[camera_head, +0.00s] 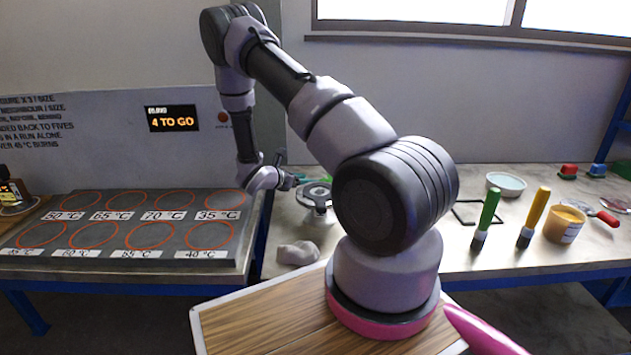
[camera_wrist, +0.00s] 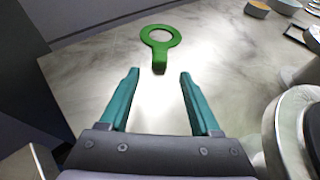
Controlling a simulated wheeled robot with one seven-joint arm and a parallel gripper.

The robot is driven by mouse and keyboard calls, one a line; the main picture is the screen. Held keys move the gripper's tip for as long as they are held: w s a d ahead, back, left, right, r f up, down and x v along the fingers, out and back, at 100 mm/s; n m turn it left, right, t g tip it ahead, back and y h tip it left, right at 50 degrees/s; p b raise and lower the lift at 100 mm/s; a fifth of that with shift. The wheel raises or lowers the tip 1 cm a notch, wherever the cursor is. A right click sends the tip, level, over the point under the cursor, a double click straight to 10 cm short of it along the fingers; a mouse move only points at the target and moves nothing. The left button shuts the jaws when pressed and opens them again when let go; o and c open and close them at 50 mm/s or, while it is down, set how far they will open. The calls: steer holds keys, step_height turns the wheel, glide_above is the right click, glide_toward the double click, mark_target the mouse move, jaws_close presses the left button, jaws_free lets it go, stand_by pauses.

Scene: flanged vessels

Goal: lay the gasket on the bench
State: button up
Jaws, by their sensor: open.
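The gasket (camera_wrist: 159,55) is a green flat ring with a short tab. In the wrist view it lies flat on the pale bench (camera_wrist: 90,72), its tab pointing back towards my gripper. My gripper (camera_wrist: 159,72) is open and empty, its two teal fingers apart, with the tab just beyond and between the fingertips in the picture. In the head view my gripper (camera_head: 296,181) is low over the bench, left of a grey flanged vessel (camera_head: 317,196). The gasket is hard to make out there.
A dark slab (camera_head: 125,226) with orange circles and temperature labels stands at left. A grey lump (camera_head: 297,253) lies on the front of the bench. At right are a bowl (camera_head: 506,185), a green brush (camera_head: 487,215), a yellow brush (camera_head: 534,215) and a yellow pot (camera_head: 564,223).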

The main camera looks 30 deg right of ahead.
steer(key=v, duration=0.3)
steer(key=shift+s+a+r, duration=0.1)
steer(key=shift+a, duration=0.2)
steer(key=s+r+m+g+y, duration=0.2)
steer(key=s+r+m, duration=0.45)
steer(key=r, duration=0.35)
steer(key=s+r+m+g+y, duration=0.25)
steer(key=s+r+m, duration=0.35)
steer(key=r, duration=0.5)
steer(key=s+a+r+m+t+y, duration=0.3)
steer(key=s+a+r+m+y, duration=0.2)
steer(key=s+a+r+m, duration=0.1)
steer(key=s+a+r+m+t+y, duration=0.4)
steer(key=s+a+r+m, duration=0.3)
steer(key=s+r, duration=0.3)
step_height(320, 180, up, 3)
steer(key=shift+s+a+f+y, duration=0.25)
steer(key=shift+s+a+y, duration=0.2)
steer(key=shift+y, duration=0.2)
